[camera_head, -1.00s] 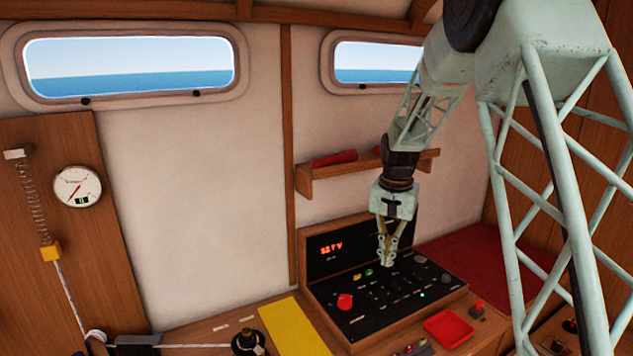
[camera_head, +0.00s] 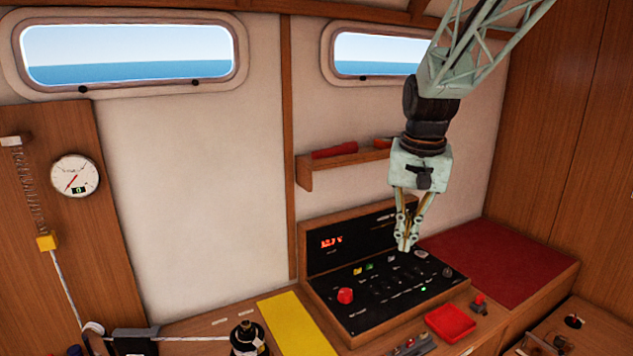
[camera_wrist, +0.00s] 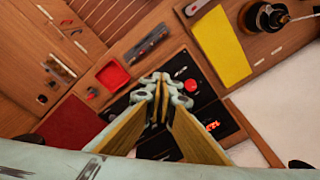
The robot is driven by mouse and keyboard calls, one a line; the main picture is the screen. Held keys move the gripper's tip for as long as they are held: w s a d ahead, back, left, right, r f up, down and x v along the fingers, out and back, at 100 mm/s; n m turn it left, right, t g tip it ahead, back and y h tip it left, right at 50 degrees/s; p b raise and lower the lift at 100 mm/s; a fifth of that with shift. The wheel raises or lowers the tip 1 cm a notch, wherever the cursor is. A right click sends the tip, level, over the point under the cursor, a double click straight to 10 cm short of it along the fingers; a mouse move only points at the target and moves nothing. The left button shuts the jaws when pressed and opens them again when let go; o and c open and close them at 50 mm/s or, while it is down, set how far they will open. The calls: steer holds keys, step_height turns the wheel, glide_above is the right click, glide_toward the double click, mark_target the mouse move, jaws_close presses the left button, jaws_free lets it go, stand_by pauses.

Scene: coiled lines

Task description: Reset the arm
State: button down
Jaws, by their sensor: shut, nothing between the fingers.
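My gripper (camera_head: 405,243) hangs pointing down in front of and above the black control panel in the head view. Its fingertips are together and nothing is between them. In the wrist view, the gripper (camera_wrist: 161,84) also shows its fingers meeting, with the panel behind them. The black control panel (camera_head: 385,292) has a red knob (camera_head: 345,295), a red lit display (camera_head: 331,242) and several small switches. My fingers hide part of the panel. I cannot tell the exact gap between fingertips and panel.
A yellow mat (camera_head: 297,325) lies left of the panel and a red mat (camera_head: 497,262) right of it. A red tray (camera_head: 450,323) sits in front. A wall shelf (camera_head: 345,168) holds red items behind my gripper. A dark winch-like drum (camera_head: 247,340) stands at the front left.

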steer(key=s+r+n+t+b, duration=0.1)
steer(key=s+r+b, duration=0.1)
steer(key=s, duration=1.3)
steer(key=s+r+n+t+b, duration=0.1)
steer(key=s+r+n+b, duration=0.15)
steer(key=s, duration=1.15)
steer(key=s+f+b, duration=0.2)
steer(key=s+f, duration=0.2)
steer(key=s, duration=0.8)
steer(key=c, duration=3.5)
jaws_free()
